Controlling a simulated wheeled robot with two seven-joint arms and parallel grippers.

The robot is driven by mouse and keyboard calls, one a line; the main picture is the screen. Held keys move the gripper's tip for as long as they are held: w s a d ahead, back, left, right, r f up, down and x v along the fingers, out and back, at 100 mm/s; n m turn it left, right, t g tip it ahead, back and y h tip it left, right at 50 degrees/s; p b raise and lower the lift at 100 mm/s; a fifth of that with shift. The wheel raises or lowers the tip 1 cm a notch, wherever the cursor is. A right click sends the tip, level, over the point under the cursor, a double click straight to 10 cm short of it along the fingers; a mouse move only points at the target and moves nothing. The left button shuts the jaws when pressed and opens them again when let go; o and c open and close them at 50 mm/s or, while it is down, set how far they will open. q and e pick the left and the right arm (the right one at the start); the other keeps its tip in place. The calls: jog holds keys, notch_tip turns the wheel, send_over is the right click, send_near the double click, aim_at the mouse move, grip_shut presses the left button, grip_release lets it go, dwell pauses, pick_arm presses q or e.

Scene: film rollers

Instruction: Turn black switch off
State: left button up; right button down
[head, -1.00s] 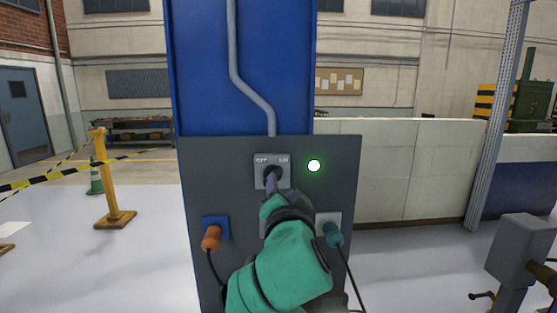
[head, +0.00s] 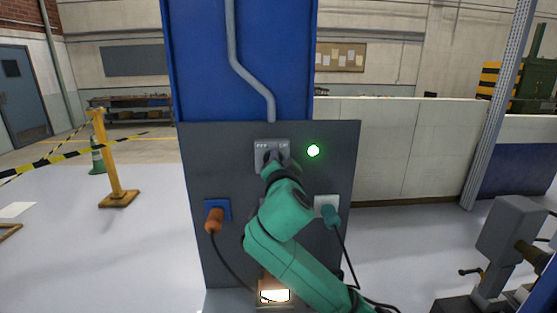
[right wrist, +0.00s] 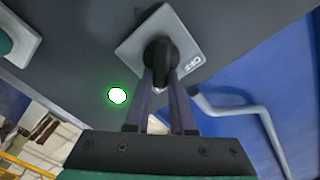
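The black switch is a rotary knob on a light grey square plate (head: 259,146) marked OFF and ON, high on a dark grey panel (head: 190,155). In the right wrist view the black switch (right wrist: 159,55) shows clearly, with OFF at its right. My right gripper (head: 275,160) is at the knob. In the right wrist view its two fingers (right wrist: 161,83) are close together, one on each side of the knob's handle, and look shut on it. A green light (head: 313,151) glows right of the plate. My left gripper is not in view.
Below the switch, an orange plug (head: 214,221) and a green plug (head: 331,216) sit in sockets, with black cables hanging. A lit lamp box (head: 274,291) is low on the panel. A grey machine (head: 508,228) stands at right; a yellow barrier post (head: 108,160) stands at left.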

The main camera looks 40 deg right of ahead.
jog(key=shift+n, duration=0.3)
jog(key=shift+w+a+n+p, duration=0.3)
jog(key=shift+n+p, duration=0.5)
jog(key=shift+n, duration=2.1)
jog(key=shift+w+a+n+p, duration=0.25)
jog(key=shift+a+n+p, duration=0.4)
jog(key=shift+n, duration=2.25)
jog(key=shift+w+a+n+p, duration=0.2)
jog(key=shift+n+p, duration=0.75)
jog(key=shift+n, duration=1.95)
jog(key=c, duration=0.8)
grip_release()
jog(key=shift+w+d, duration=0.1)
jog(key=shift+o, duration=0.2)
